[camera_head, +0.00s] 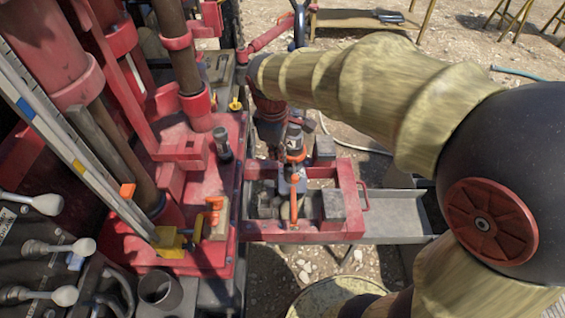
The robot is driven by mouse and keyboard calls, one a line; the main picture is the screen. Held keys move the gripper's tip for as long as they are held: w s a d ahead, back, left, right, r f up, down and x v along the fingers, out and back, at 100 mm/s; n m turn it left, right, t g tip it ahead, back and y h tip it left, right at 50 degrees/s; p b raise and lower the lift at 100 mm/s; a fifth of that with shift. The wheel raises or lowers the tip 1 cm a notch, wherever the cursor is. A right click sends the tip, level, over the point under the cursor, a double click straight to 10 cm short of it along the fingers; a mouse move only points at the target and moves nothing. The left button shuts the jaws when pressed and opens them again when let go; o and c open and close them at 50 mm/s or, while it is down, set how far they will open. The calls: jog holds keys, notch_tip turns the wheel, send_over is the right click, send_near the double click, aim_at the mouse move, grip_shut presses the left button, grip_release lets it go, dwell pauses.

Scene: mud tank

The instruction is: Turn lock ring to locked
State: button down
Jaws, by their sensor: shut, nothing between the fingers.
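My arm reaches in from the right in a yellowish sleeve, and my gripper (276,148) points down over the red frame (348,176). Its fingers are small and dark here; it is shut with nothing held. Just right of it stands an upright dark fitting with an orange band (295,146), possibly the lock ring; I cannot be sure. The gripper looks beside this fitting; I cannot tell whether they touch. An orange lever (294,212) lies below the fitting, within the frame. The ring's markings and turn position are too small to read.
Red rig machinery (190,140) with pipes fills the left. Hand levers (45,204) stand at the lower left. A grey metal trough (395,210) runs right of the frame. A round tub (330,297) sits at the bottom. Gravel shows beyond my arm.

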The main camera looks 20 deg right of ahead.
jog(key=w+a+f+n+g+p, duration=0.1)
jog(key=w+a+f+n+p, duration=0.1)
jog(key=w+f+n+p, duration=0.1)
jog(key=w+f+n, duration=0.1)
jog(key=w+f, duration=0.1)
jog(key=w, duration=0.1)
jog(key=shift+w+a+n+g+h+p, duration=0.2)
jog(key=shift+a+n+g+h+p, duration=0.1)
jog(key=shift+n+g+h, duration=0.1)
jog(key=s+d+f+b, duration=0.1)
jog(key=d+f, duration=0.4)
jog(key=f, duration=0.6)
jog(key=shift+s+d+f+b, duration=0.15)
jog(key=shift+f+b, duration=0.15)
jog(key=shift+b, duration=0.3)
jog(key=shift+s+d+n+p, duration=0.25)
jog(key=shift+d+n+p, duration=0.1)
jog(key=shift+n+p, duration=0.05)
